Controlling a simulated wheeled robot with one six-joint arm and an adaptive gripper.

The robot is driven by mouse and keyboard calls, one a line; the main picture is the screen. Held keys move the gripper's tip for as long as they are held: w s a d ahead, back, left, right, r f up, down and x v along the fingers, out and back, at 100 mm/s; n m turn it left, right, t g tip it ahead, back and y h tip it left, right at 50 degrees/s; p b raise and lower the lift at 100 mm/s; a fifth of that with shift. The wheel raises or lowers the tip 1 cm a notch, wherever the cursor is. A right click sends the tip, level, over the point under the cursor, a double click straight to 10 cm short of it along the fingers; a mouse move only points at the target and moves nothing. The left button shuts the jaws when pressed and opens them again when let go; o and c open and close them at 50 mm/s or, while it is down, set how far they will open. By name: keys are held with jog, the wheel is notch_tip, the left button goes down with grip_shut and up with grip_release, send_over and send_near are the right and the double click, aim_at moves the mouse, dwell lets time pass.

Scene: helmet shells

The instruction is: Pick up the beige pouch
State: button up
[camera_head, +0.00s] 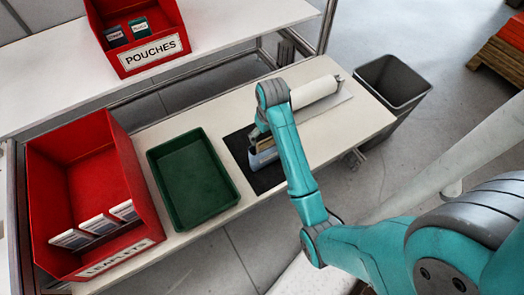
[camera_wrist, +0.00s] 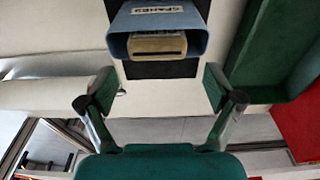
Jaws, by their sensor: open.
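The beige pouch (camera_wrist: 158,45) sits inside a blue open holder (camera_wrist: 158,20) whose white label reads upside down in the wrist view. The holder stands on a black mat (camera_wrist: 160,70). In the head view the blue holder (camera_head: 265,158) is partly hidden by my arm, and the pouch is hard to make out there. My gripper (camera_wrist: 158,90) is open and empty. Its two fingers are spread wide, and in the picture the holder and pouch appear beyond and between them, with no visible contact.
A dark green tray (camera_head: 232,201) lies left of the mat. A red bin labelled LEAFLETS (camera_head: 122,165) stands at far left, and a red bin labelled POUCHES (camera_head: 120,68) on the upper shelf. A white roll (camera_head: 315,92) lies behind my arm. A dark waste bin (camera_head: 412,98) stands beyond the table.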

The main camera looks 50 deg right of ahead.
aim_at(265, 142)
jog(key=f, duration=0.4)
jog(key=shift+w+f, duration=0.15)
jog(key=shift+w, duration=0.05)
jog(key=shift+w+d+f, duration=0.1)
jog(key=shift+d+f, duration=0.05)
jog(key=shift+f, duration=1.2)
jog(key=shift+d+f, duration=0.1)
jog(key=shift+f, duration=1.2)
jog(key=c, duration=0.8)
